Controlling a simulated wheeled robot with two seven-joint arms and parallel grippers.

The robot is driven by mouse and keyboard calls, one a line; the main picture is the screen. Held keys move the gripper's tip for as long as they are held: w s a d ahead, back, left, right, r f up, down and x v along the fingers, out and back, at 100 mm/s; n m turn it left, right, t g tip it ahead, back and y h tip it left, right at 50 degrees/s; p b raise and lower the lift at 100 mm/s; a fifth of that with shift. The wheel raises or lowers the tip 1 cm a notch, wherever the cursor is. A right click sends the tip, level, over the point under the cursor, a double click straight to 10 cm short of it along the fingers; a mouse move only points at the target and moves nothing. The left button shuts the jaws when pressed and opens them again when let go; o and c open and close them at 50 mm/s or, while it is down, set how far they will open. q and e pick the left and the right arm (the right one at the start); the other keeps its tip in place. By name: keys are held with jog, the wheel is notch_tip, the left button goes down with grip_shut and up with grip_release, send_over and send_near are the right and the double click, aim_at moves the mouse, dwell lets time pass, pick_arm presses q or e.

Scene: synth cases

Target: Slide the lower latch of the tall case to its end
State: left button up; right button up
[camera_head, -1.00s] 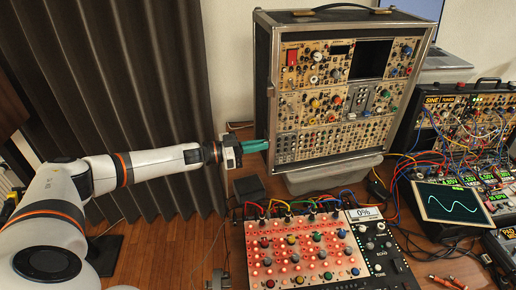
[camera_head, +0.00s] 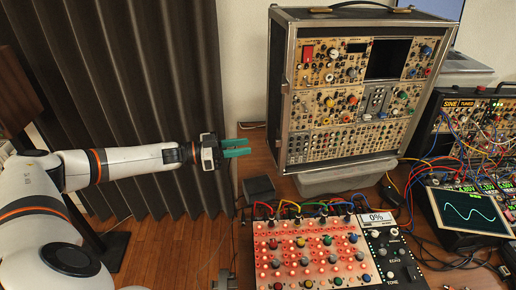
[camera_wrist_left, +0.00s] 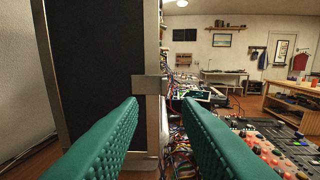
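The tall case (camera_head: 283,110) stands upright with its panel of knobs and jacks facing me. In the left wrist view its dark side (camera_wrist_left: 95,75) and metal front edge fill the left. A small metal latch plate (camera_wrist_left: 150,85) sits on that edge, just beyond and slightly above the gap between my fingertips. I cannot tell how far it has slid. My left gripper (camera_head: 249,147) has two green fingers spread apart with nothing between them. It is left of the case's lower left edge, with a visible gap. The left gripper also shows in the wrist view (camera_wrist_left: 160,108). My right gripper is out of view.
The case stands on a grey bin (camera_head: 345,178). A red-lit mixer panel (camera_head: 310,255) with cables lies in front. A small black box (camera_head: 258,189) sits below my gripper. A waveform screen (camera_head: 468,212) and cabled modules are at right. Dark curtains hang at left.

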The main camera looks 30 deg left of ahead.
pick_arm(q)
jog(key=v, duration=0.3)
jog(key=shift+s+a+b, duration=0.15)
jog(key=shift+a+b, duration=0.05)
jog(key=shift+b, duration=0.1)
dwell(0.4)
